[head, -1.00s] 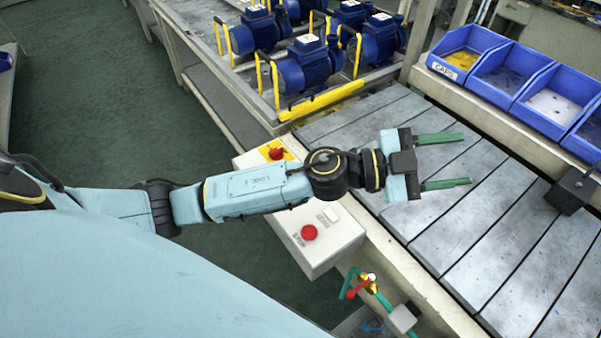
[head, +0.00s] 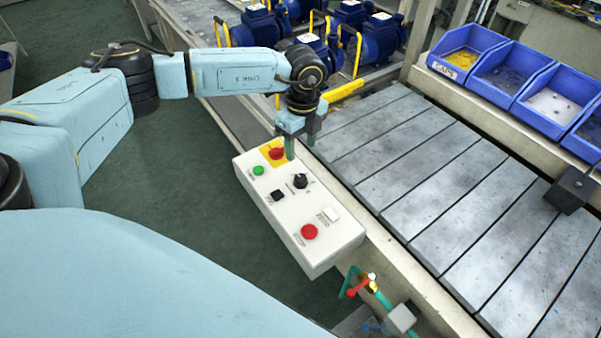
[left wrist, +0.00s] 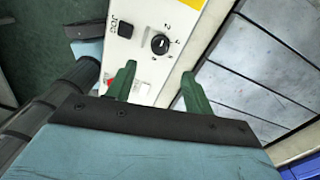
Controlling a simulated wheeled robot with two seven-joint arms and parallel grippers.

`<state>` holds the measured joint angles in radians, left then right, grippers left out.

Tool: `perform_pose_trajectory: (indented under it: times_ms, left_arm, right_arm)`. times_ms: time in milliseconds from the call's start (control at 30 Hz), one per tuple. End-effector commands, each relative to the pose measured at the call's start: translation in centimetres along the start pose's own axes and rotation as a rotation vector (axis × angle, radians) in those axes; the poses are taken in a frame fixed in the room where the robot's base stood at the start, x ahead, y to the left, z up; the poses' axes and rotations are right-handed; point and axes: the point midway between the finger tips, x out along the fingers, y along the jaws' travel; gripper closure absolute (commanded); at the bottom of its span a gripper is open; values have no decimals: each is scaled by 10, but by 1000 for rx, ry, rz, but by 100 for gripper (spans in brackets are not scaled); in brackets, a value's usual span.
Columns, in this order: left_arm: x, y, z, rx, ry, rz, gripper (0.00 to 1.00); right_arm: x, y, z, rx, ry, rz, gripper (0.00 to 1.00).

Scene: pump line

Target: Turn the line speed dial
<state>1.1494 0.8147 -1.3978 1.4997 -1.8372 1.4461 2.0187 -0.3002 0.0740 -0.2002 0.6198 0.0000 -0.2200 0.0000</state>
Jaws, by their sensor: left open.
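The line speed dial (head: 300,181) is a black knob with a white pointer on the white control box (head: 283,221). It also shows in the left wrist view (left wrist: 160,44), with numbers printed around it. My right gripper is not in view.
Near the dial are a green button (head: 258,170), a black button (head: 278,195), a white switch (head: 331,214), a red stop button (head: 309,231) and a red knob on yellow (head: 276,153). The slatted conveyor (head: 430,170) runs alongside. Blue pumps (head: 378,42) stand behind.

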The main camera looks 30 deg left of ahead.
Motion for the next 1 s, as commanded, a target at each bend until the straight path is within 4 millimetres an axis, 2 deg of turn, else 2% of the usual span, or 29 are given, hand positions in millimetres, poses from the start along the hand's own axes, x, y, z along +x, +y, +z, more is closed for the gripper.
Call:
perform_pose_trajectory:
  times_ms: [100,300,500,700,933,1000]
  left_arm:
    - [28,1,-1,2,1,4,48]
    - [70,0,-2,2,3,2,48]
    - [98,0,-2,3,3,0,48]
    - [107,-1,-2,3,4,-2,48]
    - [107,-1,-2,4,4,-2,48]
    - [107,-1,-2,4,4,-2,56]
  right_arm:
    - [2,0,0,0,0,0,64]
    - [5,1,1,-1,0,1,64]
    - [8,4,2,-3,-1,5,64]
    - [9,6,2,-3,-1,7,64]
    - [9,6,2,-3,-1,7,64]
    - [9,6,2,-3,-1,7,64]
